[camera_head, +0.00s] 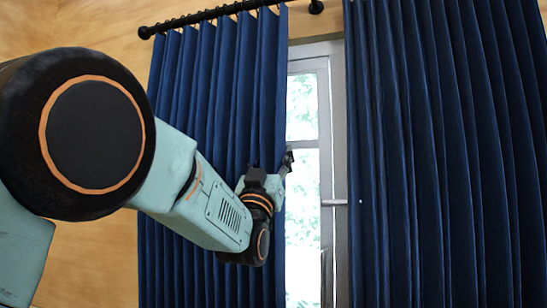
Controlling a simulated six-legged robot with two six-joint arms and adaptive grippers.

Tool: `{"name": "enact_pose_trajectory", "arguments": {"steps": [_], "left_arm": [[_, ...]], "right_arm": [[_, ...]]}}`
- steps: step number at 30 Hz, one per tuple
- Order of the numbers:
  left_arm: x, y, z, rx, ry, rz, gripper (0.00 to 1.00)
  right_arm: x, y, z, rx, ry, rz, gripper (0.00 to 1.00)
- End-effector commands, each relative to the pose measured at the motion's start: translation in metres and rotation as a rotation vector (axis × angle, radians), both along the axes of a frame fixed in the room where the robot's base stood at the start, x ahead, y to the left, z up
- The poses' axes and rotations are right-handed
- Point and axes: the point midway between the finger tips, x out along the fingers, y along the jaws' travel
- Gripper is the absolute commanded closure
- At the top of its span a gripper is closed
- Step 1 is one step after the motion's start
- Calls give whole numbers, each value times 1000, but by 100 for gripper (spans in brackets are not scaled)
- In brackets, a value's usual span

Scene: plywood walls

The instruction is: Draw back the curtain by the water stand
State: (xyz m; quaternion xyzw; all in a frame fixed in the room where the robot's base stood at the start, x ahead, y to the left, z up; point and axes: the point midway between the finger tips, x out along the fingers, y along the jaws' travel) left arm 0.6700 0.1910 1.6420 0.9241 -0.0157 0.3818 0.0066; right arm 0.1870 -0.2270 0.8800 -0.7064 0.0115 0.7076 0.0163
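Two dark blue pleated curtains hang in front of a glazed door. The left curtain (207,80) hangs bunched from the rod, and the right curtain (430,150) fills the right side of the view. My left arm reaches across the left curtain. My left gripper (288,160) is small and dark at the inner edge of that curtain, in front of the glass. I cannot tell whether its fingers touch or hold the cloth. My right gripper is not in view. No water stand is in view.
A black curtain rod (215,13) runs along the top, with a bracket near the middle. Between the curtains is a strip of the grey-framed glass door (304,107) with a handle (333,202). Plywood wall (90,262) shows at the left.

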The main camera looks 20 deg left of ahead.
Motion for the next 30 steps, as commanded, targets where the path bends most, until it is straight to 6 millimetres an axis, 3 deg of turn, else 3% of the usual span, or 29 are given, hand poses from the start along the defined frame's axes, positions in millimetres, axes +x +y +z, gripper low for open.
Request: {"name": "enact_pose_trajectory", "arguments": {"steps": [15,30], "left_arm": [[-1,0,1,0,-2,0,99],[3,1,2,0,-4,0,100]], "right_arm": [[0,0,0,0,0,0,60],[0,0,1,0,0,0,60]]}}
